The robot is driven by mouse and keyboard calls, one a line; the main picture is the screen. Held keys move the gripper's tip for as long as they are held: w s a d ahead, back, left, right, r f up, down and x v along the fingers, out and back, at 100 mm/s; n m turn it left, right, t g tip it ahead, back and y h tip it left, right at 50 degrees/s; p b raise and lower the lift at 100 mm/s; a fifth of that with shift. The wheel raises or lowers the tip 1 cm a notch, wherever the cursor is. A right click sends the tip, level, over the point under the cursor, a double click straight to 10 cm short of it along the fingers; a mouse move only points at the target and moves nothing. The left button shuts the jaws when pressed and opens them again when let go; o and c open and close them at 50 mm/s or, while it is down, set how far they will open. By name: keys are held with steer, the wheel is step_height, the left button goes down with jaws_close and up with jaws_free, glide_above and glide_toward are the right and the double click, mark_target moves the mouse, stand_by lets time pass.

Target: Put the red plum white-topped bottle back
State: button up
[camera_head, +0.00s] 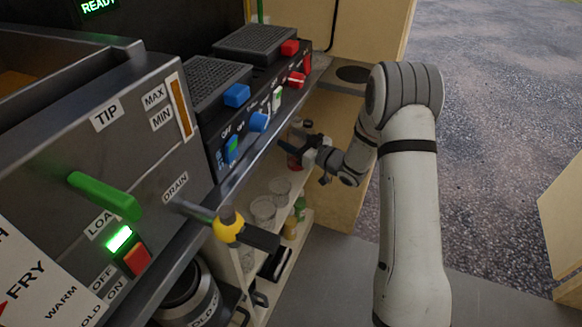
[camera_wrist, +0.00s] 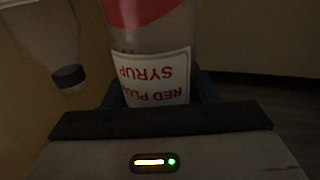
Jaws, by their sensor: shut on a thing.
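The red plum syrup bottle (camera_wrist: 150,60) fills the upper middle of the wrist view, with red on its body and a white label whose words appear upside down. My gripper (camera_wrist: 158,95) is shut on it, with a dark finger on each side of the label. In the head view my gripper (camera_head: 308,152) reaches in below the counter edge, and a reddish part of the bottle (camera_head: 293,160) shows beside its fingers. The bottle's white top cannot be made out in either view.
A clear bottle with a dark cap (camera_wrist: 60,50) is close on the left in the wrist view. Below the counter, a shelf holds glass jars (camera_head: 263,210) and small green-topped containers (camera_head: 299,207). The fryer's yellow-knobbed drain lever (camera_head: 228,224) juts out nearer.

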mark_target(290, 160)
steer(key=f, duration=0.2)
steer(key=f+b, duration=0.1)
steer(key=f, duration=0.2)
steer(key=f+b, duration=0.1)
steer(key=f, duration=0.1)
steer(key=shift+s+a+f, duration=0.15)
steer(key=shift+a+f, duration=0.15)
steer(key=shift+a, duration=0.1)
steer(key=shift+f, duration=0.1)
steer(key=shift+f, duration=0.15)
steer(key=o, duration=1)
steer(key=shift+o, duration=0.2)
